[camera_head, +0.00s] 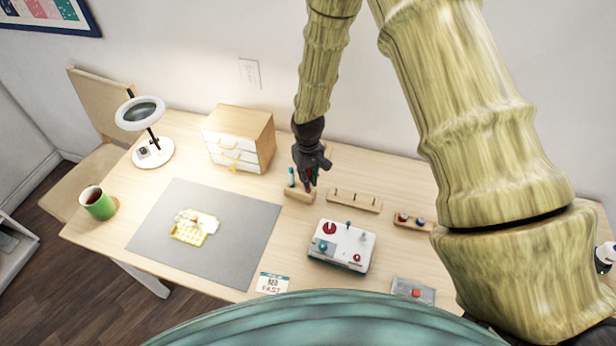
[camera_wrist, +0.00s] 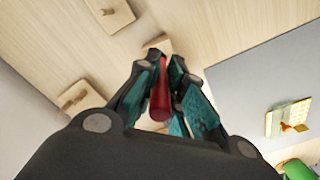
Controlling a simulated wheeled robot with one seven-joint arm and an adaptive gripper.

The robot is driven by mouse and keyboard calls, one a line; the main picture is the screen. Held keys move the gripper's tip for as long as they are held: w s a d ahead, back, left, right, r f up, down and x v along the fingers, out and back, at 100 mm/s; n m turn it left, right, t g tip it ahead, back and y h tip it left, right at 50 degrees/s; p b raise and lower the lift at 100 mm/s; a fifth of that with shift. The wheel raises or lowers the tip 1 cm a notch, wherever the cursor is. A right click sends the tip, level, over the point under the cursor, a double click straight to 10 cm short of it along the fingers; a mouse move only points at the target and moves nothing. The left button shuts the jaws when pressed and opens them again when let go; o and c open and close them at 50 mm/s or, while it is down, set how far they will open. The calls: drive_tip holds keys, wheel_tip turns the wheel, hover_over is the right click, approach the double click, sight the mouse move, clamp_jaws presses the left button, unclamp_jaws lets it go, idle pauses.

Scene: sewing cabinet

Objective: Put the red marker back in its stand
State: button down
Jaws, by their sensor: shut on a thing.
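My gripper (camera_head: 309,172) is shut on the red marker (camera_wrist: 160,92), which shows between the two teal finger pads in the wrist view. In the head view only a sliver of red shows among the dark fingers. The stand (camera_head: 300,195) is a small wooden block right below my gripper, near the back of the table. A blue marker (camera_head: 291,177) stands upright at its left end. In the wrist view part of a wooden block (camera_wrist: 160,46) shows past the marker's far end. I cannot tell whether the marker touches the stand.
A pegged wooden rack (camera_head: 354,200) is right of the stand, with a spool holder (camera_head: 413,222) beyond. A white control box (camera_head: 341,247) stands in front. A drawer cabinet (camera_head: 239,138) is behind left. The grey mat (camera_head: 160,226) holds yellow cloth. A green mug (camera_head: 97,203) is far left.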

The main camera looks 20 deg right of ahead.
drive_tip(key=shift+f+b, duration=0.6)
drive_tip(key=shift+f, duration=0.65)
idle(2.0)
drive_tip(key=c, duration=1.4)
unclamp_jaws()
drive_tip(key=shift+c, duration=0.2)
drive_tip(key=shift+r, duration=6)
